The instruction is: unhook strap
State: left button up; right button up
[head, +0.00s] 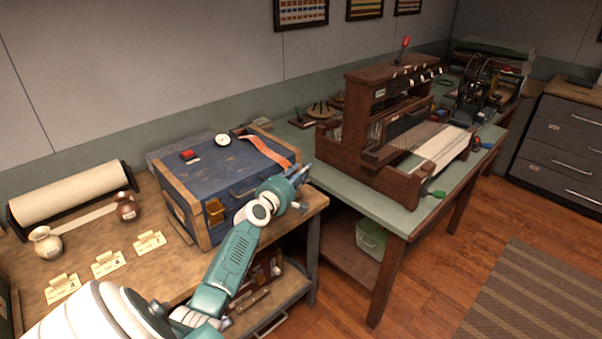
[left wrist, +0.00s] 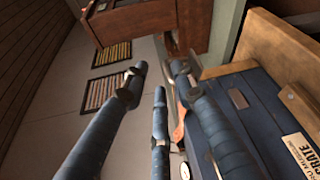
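An orange strap (head: 265,150) lies across the right part of the lid of a blue crate (head: 225,165) with wooden edges. My left gripper (head: 303,174) is beside the crate's front right corner, in front of and to the right of the strap. In the left wrist view its blue fingers (left wrist: 158,78) are spread apart with nothing seen between them. A sliver of the orange strap (left wrist: 178,134) shows behind the fingers there, mostly hidden. How the strap is hooked cannot be made out. My right gripper is not in view.
A red item (head: 189,156) and a round white dial (head: 222,140) sit on the lid. A wooden loom (head: 395,125) stands on the green table at right. Two vases (head: 46,243), a paper roll (head: 70,193) and cards occupy the bench at left.

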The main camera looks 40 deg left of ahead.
pick_arm(q)
jog(key=shift+a+f, duration=0.1)
jog(key=v, duration=1.2)
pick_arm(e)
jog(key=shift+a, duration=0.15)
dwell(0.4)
